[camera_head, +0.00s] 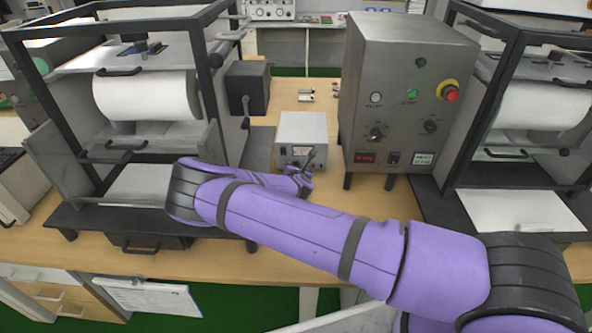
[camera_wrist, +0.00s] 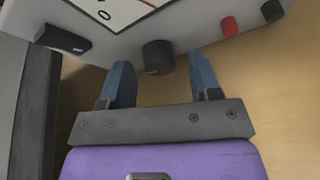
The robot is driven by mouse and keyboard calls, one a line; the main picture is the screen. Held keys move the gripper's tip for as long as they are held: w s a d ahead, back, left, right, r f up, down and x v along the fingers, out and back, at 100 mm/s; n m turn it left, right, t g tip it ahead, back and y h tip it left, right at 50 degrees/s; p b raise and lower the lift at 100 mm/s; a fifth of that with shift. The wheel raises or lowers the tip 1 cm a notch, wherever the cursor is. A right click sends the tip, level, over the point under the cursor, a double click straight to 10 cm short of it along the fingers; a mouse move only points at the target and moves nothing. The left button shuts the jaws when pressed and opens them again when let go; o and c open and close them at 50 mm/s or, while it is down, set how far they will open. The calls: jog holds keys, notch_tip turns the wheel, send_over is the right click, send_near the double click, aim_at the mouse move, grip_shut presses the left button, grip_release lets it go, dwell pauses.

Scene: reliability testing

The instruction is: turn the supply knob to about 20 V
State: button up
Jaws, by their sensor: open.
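The supply is a small light-grey box (camera_head: 302,128) standing on the wooden bench in the head view. In the wrist view its front panel (camera_wrist: 200,22) shows a white meter (camera_wrist: 115,10) with a red line, cut off by the top edge. A black round knob (camera_wrist: 158,56) sits below the meter. My gripper (camera_wrist: 160,72) is open, with one blue fingertip on each side of the knob and a visible gap on both sides. I cannot tell how far the tips reach over it. The meter reading is not legible. In the head view my gripper (camera_head: 308,170) is at the supply's front, partly hidden by my arm.
A black switch (camera_wrist: 63,39) is left of the knob; red (camera_wrist: 229,26) and black (camera_wrist: 272,11) terminals are to its right. A large grey control cabinet (camera_head: 400,90) stands close on the right in the head view. A framed machine (camera_head: 140,110) stands on the left.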

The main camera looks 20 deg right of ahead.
jog(key=shift+w, duration=0.1)
jog(key=c, duration=0.9)
jog(key=shift+d+m+t+y, duration=0.1)
jog(key=shift+m+t+y, duration=0.5)
jog(key=shift+m+y, duration=0.7)
jog(key=shift+m+h, duration=0.3)
jog(key=o, duration=0.9)
jog(key=v, duration=1.1)
